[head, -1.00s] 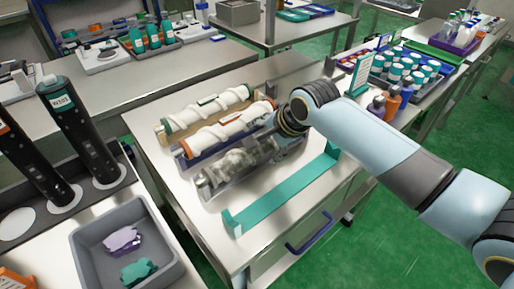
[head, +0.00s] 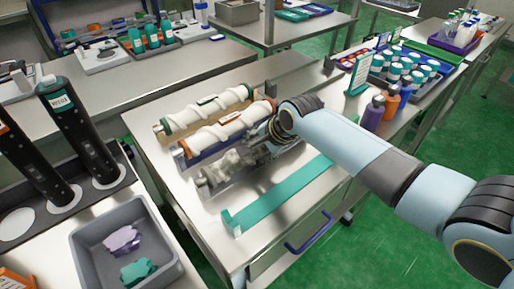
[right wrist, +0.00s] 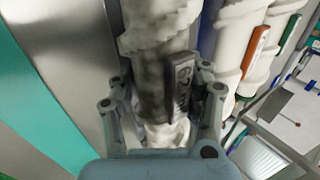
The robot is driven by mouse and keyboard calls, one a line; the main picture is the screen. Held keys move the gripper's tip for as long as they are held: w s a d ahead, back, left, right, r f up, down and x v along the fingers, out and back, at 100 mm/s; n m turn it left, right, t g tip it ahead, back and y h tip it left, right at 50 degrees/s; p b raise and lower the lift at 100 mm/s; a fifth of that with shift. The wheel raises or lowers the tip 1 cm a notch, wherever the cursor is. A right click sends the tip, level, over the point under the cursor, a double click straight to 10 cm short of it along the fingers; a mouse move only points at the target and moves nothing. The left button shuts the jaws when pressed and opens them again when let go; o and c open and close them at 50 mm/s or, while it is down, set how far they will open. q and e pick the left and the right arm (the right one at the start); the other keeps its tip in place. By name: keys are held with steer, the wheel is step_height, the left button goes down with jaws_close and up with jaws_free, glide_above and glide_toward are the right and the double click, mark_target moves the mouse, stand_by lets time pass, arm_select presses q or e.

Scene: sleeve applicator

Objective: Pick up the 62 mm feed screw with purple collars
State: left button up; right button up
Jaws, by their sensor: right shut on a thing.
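The front screw (head: 225,170) of three on the bench is grey-white and blotchy. Its collars show no clear purple. My right gripper (head: 266,138) is at its far right end and hides that end. In the right wrist view the fingers (right wrist: 162,105) are on both sides of the screw's shaft (right wrist: 158,30), shut on it, with a dark label plate (right wrist: 182,82) between them. Behind it lie a white screw with orange collars (head: 225,125) and a white screw with green collars (head: 205,108). My left gripper is not in view.
A teal strip with upturned ends (head: 275,195) lies in front of the screws. A grey bin (head: 90,228) with purple and teal pieces and tall black cylinders (head: 78,130) stand left. Purple and orange bottles (head: 373,113) and a teal stand (head: 356,75) are at the right.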

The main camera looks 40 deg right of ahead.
jaws_close()
steer(key=shift+r, duration=0.2)
